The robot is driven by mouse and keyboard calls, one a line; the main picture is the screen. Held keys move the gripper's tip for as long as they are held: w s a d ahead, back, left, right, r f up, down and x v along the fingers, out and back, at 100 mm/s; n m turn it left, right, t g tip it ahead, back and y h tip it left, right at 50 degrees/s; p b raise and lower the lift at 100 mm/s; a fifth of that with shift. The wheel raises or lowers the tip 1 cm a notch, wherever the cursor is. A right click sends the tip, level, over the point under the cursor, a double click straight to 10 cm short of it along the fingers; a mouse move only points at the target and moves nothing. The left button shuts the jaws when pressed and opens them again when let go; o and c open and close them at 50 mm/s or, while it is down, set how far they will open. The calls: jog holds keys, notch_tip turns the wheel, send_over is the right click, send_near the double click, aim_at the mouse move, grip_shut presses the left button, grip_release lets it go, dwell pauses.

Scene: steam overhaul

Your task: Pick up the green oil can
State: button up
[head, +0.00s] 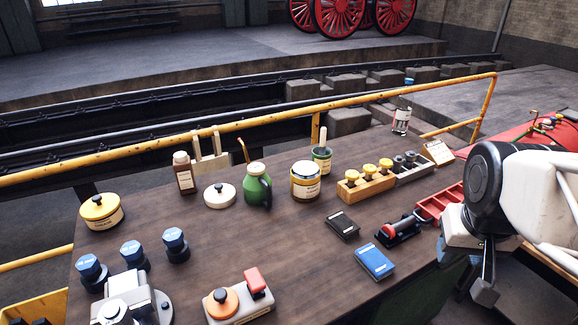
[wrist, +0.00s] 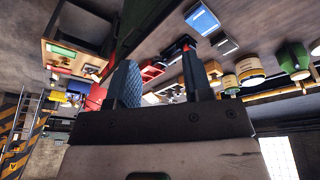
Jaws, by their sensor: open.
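The green oil can (head: 257,190) stands upright on the brown workbench (head: 290,240), with a pale cap, a dark handle on its right side and a thin orange-tipped spout at upper left. It shows in the wrist view at the far right (wrist: 292,58). My gripper (head: 484,280) is at the right of the head view, past the bench's right edge and well apart from the can. In the wrist view my gripper's two fingers (wrist: 162,78) are spread with nothing held between them.
Left of the can stand a white round tin (head: 219,196) and a brown bottle (head: 184,173); right of it, a yellow-banded jar (head: 305,181) and a green brush pot (head: 322,158). A yellow rail (head: 250,126) runs behind. Bench in front of the can is clear.

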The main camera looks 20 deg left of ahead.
jog(key=w+a+n, duration=0.3)
jog(key=w+a, duration=0.6)
jog(key=w, duration=0.3)
jog(key=n+t+y, duration=0.2)
jog(key=n, duration=0.4)
send_near(263, 181)
jog(key=shift+w+x, duration=0.25)
jog(key=shift+x, duration=0.9)
jog(key=shift+x, duration=1.2)
jog(key=shift+x, duration=2.6)
jog(key=shift+s, duration=0.15)
